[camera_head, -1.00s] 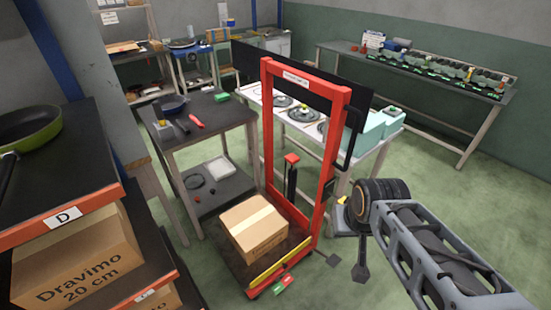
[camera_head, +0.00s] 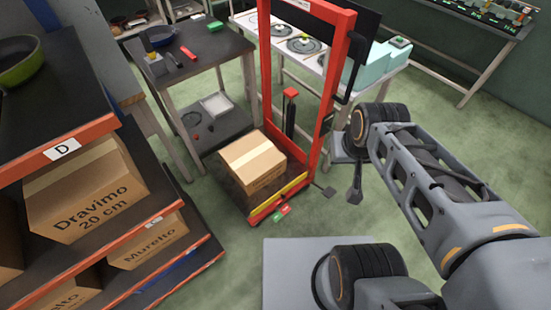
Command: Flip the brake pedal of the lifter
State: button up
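The lifter (camera_head: 325,75) is a red upright frame with a low platform that bears a cardboard box (camera_head: 252,161). At its front foot, below a yellow strip, is a small red-and-green pedal (camera_head: 280,213), apparently the brake pedal. Its tilt is too small to make out. My gripper (camera_head: 355,196) hangs pointing down to the right of the lifter, apart from both pedals. It is small and dark, and its fingers cannot be told apart.
A shelf rack (camera_head: 75,149) with cardboard boxes and a green pan stands close on the left. A dark table (camera_head: 229,48) stands behind the lifter on the left, and a light bench (camera_head: 395,62) behind on the right. Green floor in front of the lifter is clear.

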aim_at(282, 211)
jog(key=u, duration=0.45)
jog(key=k, duration=0.5)
jog(key=u, duration=1.5)
jog(key=i, duration=1)
jog(key=z, duration=2.1)
